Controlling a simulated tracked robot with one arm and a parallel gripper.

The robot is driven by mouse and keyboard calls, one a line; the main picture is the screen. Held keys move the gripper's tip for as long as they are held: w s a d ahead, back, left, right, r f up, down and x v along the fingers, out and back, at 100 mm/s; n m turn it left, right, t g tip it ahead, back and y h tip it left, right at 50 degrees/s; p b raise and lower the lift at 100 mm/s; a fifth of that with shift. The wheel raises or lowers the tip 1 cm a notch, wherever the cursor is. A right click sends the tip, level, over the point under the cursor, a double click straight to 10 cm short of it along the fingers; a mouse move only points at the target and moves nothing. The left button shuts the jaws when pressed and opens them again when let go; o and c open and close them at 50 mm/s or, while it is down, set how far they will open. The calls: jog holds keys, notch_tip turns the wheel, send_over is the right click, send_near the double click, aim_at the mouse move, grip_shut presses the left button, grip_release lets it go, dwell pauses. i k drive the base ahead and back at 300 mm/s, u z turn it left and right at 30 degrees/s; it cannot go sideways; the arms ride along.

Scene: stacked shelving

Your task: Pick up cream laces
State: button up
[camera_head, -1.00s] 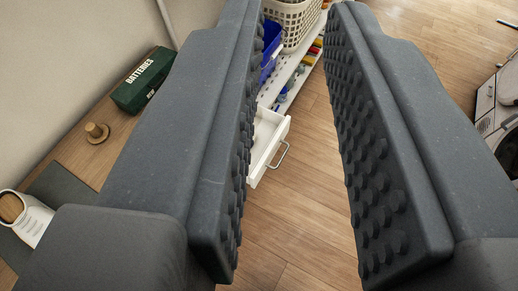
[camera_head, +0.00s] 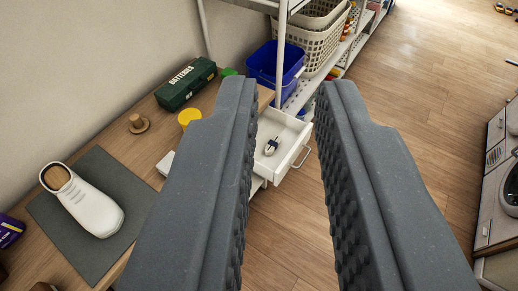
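A small pale bundle with a dark band (camera_head: 271,146) lies in the open white drawer (camera_head: 297,132). It looks like the cream laces, but it is too small to be sure. My gripper (camera_head: 287,92) is open and empty, its two dark grey studded fingers well apart. The drawer shows between the fingers, beyond them. The left finger hides part of the drawer's left side and the table edge.
The wooden table at left holds a white shoe (camera_head: 88,205) on a grey mat (camera_head: 112,177), a green batteries box (camera_head: 186,83) and a yellow round item (camera_head: 189,117). A blue bin (camera_head: 275,65) and beige basket (camera_head: 315,45) stand on shelving behind. Appliances (camera_head: 497,180) stand at right; floor between is clear.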

aim_at(271, 147)
jog(key=i, duration=0.55)
jog(key=u, duration=0.05)
jog(key=k, duration=0.45)
jog(key=z, duration=0.45)
jog(key=i, duration=1.15)
jog(key=u, duration=0.6)
